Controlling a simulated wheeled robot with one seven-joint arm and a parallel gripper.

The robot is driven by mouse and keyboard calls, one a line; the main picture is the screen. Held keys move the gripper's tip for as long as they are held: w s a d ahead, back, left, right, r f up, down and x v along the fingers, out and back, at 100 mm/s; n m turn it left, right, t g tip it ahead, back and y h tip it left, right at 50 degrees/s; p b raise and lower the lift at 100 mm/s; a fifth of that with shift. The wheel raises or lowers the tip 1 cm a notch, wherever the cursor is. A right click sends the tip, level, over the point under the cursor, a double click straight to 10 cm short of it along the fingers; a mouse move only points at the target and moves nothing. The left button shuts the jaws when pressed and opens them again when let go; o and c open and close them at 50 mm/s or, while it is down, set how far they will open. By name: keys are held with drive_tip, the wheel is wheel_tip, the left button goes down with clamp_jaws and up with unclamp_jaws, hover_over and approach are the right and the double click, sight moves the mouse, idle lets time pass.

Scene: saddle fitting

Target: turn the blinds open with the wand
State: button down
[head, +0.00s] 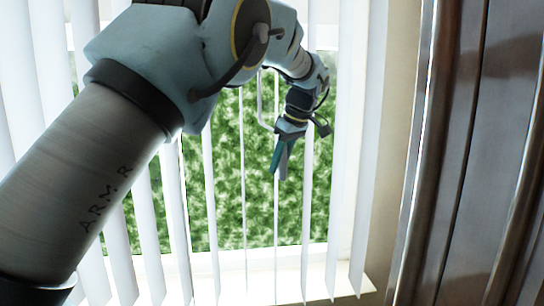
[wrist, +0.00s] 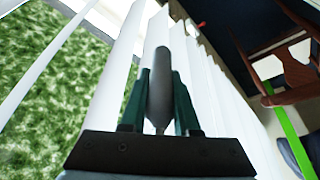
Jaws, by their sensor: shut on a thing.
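The blinds (head: 208,190) are white vertical slats hanging across a window. In the head view the middle slats stand nearly edge-on, with wide gaps showing green behind; the slats at the left look broader. My gripper (head: 280,160) points down in front of the slats, right of the window's middle. In the wrist view my gripper (wrist: 160,75) has its two green fingers closed on the sides of a grey rounded rod, the wand (wrist: 158,95). In the head view the held part is hard to make out.
Green foliage (head: 225,170) shows through the window. A pale sill (head: 235,270) runs below the slats. A tall brown glossy panel (head: 470,150) stands close at the right. The wrist view shows a brown wooden piece of furniture (wrist: 290,80) and a bright green strip (wrist: 290,135).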

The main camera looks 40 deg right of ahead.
drive_tip(key=shift+w+d+n, duration=0.1)
drive_tip(key=shift+d+n, duration=0.15)
drive_tip(key=shift+n, duration=0.15)
drive_tip(key=c, duration=0.6)
unclamp_jaws()
drive_tip(key=shift+c, duration=0.2)
drive_tip(key=v, duration=1)
drive_tip(key=shift+d+r+b, duration=0.25)
drive_tip(key=shift+r+b, duration=0.05)
drive_tip(key=shift+r, duration=0.1)
